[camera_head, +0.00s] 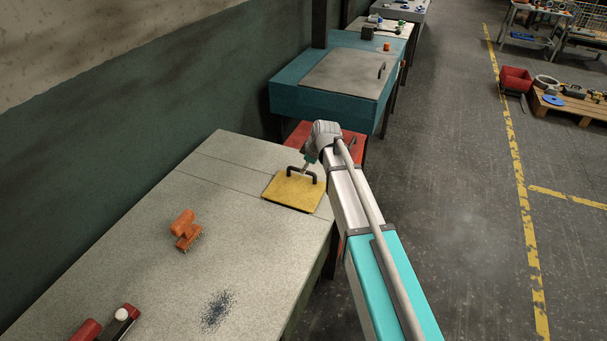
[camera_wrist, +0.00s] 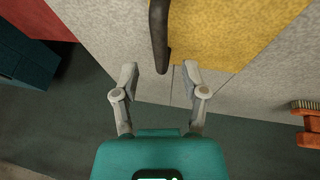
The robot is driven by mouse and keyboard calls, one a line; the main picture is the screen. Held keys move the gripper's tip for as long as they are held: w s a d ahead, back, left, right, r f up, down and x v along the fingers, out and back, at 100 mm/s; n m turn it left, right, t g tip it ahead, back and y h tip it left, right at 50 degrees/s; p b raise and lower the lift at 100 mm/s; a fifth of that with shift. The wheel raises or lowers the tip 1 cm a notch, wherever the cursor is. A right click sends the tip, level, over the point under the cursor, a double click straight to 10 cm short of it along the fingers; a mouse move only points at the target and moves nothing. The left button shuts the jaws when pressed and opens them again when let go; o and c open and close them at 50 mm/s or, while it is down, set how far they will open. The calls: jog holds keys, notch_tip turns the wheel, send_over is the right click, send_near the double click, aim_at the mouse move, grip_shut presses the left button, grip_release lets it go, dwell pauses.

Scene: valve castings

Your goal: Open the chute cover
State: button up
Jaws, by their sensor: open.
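The chute cover appears to be a flat yellow plate (camera_head: 290,196) with a dark bow handle (camera_head: 301,173); it lies flat at the right edge of the speckled grey table. My gripper (camera_head: 307,165) is above the plate at its handle, partly hidden by my wrist. In the wrist view my gripper (camera_wrist: 161,72) is open, with its two fingers apart. The handle (camera_wrist: 159,35) reaches to between the fingertips there, and the yellow plate (camera_wrist: 225,30) lies beyond. I cannot tell whether a finger touches the handle.
An orange brush (camera_head: 186,230) lies on the table (camera_head: 150,260), left of the plate. A red-and-black object (camera_head: 118,322) lies at the near edge. Behind stands a teal box (camera_head: 300,98) with a grey handled lid (camera_head: 345,73). Open floor is to the right.

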aim_at(295, 185)
jog(key=shift+b+x, duration=1.05)
jog(key=shift+x, duration=0.45)
grip_shut()
